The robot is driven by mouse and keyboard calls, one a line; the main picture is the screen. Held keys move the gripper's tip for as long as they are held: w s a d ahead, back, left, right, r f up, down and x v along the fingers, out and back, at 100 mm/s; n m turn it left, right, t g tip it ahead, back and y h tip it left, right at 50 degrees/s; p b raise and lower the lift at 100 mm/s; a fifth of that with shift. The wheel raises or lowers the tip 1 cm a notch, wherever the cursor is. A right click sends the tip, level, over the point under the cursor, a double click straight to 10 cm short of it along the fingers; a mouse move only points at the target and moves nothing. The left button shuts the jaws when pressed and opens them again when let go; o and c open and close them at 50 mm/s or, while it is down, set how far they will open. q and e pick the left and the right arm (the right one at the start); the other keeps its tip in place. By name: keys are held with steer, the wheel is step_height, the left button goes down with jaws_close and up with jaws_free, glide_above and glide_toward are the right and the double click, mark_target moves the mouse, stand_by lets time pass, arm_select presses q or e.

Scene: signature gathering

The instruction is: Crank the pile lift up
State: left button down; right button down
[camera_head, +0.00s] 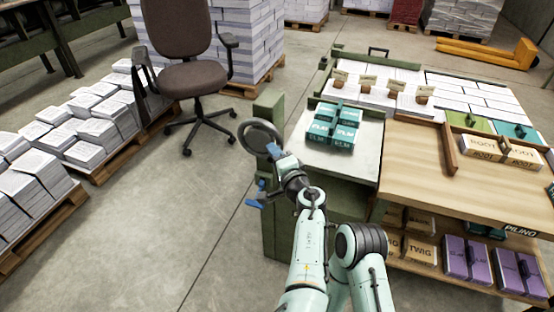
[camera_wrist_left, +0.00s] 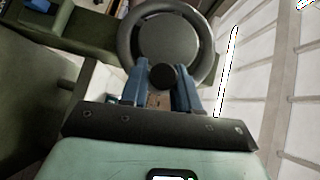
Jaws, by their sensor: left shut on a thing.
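The pile lift (camera_head: 270,212) is a dark green frame left of the table. Its crank is a dark grey handwheel (camera_head: 259,138) on the side of the frame, and the wheel also shows in the left wrist view (camera_wrist_left: 207,48). A dark round knob (camera_wrist_left: 170,77) stands out at the wheel's near rim. My left gripper (camera_head: 266,165) has blue fingers. In the left wrist view the left gripper (camera_wrist_left: 165,92) is shut on this knob, one finger at each side. The pile lift's light top (camera_head: 352,162) bears several teal bundles (camera_head: 333,127). My right gripper is not in view.
An office chair (camera_head: 187,60) and paper stacks on pallets (camera_head: 95,125) stand at left. The floor between is clear.

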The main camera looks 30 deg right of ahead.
arm_select(q)
steer(key=shift+w+a+f, duration=0.2)
steer(key=shift+a+f, duration=0.05)
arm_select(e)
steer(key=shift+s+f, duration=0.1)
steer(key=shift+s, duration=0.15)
arm_select(q)
steer(key=c, duration=0.9)
jaws_free()
steer(key=shift+d+r, duration=0.1)
steer(key=shift+s, duration=0.1)
